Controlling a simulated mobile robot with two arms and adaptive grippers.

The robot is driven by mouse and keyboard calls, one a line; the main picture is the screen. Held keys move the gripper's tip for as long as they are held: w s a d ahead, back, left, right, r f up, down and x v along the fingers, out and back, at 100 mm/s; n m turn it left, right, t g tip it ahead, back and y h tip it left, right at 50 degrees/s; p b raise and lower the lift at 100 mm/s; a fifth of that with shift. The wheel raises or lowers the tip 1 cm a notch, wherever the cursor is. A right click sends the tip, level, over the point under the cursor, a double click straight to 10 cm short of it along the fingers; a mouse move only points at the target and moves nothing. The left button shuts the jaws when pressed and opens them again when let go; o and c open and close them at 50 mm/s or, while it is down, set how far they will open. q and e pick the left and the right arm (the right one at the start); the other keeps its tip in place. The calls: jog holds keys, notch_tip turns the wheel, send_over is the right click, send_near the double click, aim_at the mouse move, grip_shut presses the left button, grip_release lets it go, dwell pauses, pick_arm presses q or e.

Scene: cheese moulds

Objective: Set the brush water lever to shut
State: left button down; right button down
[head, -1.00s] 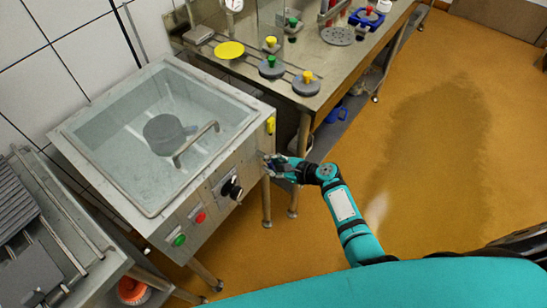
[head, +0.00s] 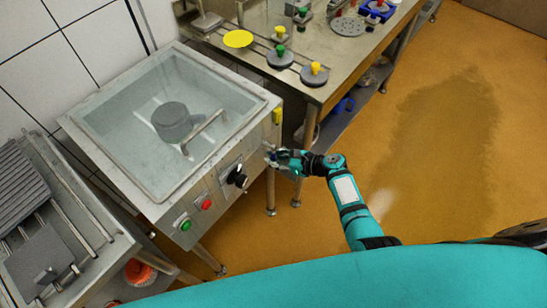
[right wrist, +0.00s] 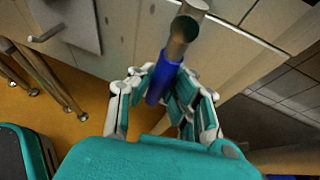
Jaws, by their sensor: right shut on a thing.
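The brush water lever shows in the right wrist view as a blue handle (right wrist: 157,86) on a bare metal stem (right wrist: 181,38). My right gripper (right wrist: 163,78) is around the blue handle, with fingers on both sides of it, shut on it. In the head view, my right gripper (head: 279,157) is at the right end of the washing basin's front panel (head: 222,172), and it hides most of the lever there. My left gripper is out of view.
On the panel, a black knob (head: 237,177), a red button (head: 206,204) and a green button (head: 185,224) sit left of the gripper. The basin (head: 120,165) holds a grey round mould (head: 171,121). A steel table (head: 335,75) stands behind. The floor at right is clear.

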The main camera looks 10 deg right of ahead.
jog(key=c, duration=1.2)
grip_release()
jog(key=shift+s, duration=0.1)
jog(key=shift+c, duration=0.2)
jog(key=v, duration=1.2)
jog(key=s+d+f+n+g+h, duration=0.1)
jog(key=s+f+n+g+h, duration=0.2)
jog(key=s+f, duration=0.6)
jog(key=s+f+n+g+h, duration=0.2)
jog(key=s+f+n, duration=0.35)
jog(key=f, duration=0.75)
jog(key=s+f+n+g+h, duration=0.1)
jog(key=s+f+n, duration=0.3)
jog(key=s+n, duration=0.2)
jog(key=s+d+f+n+h, duration=0.1)
jog(key=s+f+n+h, duration=0.1)
jog(key=s+f+n, duration=0.2)
jog(key=s+f+n+g+h, duration=0.1)
jog(key=s+f+n, duration=0.3)
jog(key=s+n, duration=0.6)
jog(key=s, duration=0.5)
jog(key=shift+s+d+g+h, duration=0.3)
jog(key=shift+s+d+h, duration=0.05)
jog(key=shift+d+h, duration=0.05)
